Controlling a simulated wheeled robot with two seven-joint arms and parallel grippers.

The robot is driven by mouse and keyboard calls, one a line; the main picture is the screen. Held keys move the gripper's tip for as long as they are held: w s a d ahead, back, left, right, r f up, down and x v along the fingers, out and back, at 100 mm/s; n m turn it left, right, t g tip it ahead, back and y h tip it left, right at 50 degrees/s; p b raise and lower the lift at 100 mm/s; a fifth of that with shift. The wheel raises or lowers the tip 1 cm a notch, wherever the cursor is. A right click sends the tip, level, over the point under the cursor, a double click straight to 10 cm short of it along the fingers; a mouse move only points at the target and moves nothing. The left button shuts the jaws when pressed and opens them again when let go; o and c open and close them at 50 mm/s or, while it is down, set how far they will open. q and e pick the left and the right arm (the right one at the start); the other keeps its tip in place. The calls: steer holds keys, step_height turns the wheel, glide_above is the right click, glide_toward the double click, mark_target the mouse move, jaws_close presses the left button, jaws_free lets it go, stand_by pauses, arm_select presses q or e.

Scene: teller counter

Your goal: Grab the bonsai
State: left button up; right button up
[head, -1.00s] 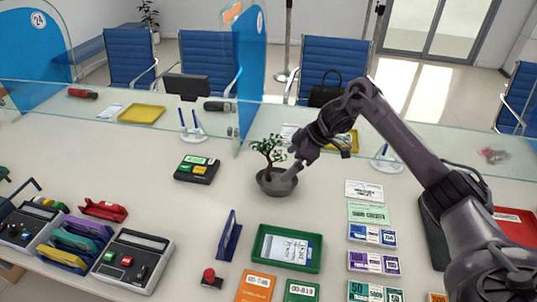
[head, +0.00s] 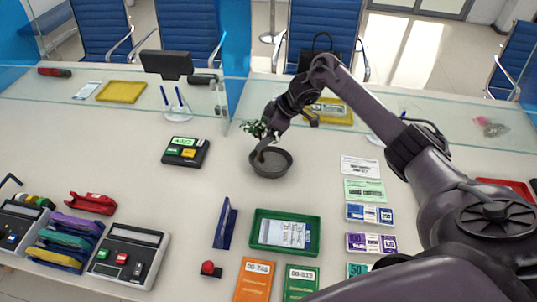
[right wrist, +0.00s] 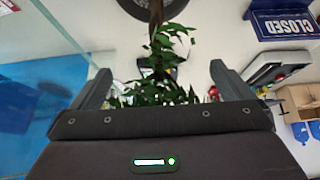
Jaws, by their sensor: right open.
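The bonsai stands upright on the counter in a dark round pot (head: 270,163). Its green leaves (head: 254,128) are partly hidden behind my right gripper (head: 266,138) in the head view. In the right wrist view, the leaves (right wrist: 160,50) and trunk lie between the two spread fingers of my right gripper (right wrist: 160,82), and part of the pot (right wrist: 158,8) shows at the top edge. The right gripper is open around the foliage; I cannot tell whether it touches the leaves. My left gripper is not in view.
A glass screen (head: 420,130) runs behind the plant. A green tray (head: 285,233) and banknote stacks (head: 370,214) lie nearer. Counter around the pot is clear.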

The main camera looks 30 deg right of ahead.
steer(key=shift+w+a+f, duration=0.2)
steer(key=shift+f, duration=0.3)
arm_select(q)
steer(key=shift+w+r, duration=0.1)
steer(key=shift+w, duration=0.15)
arm_select(e)
steer(key=shift+s, duration=0.1)
steer(key=shift+c, duration=1)
steer(key=c, duration=1.7)
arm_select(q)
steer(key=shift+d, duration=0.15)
arm_select(e)
steer(key=shift+r, duration=0.15)
steer(key=shift+c, duration=0.4)
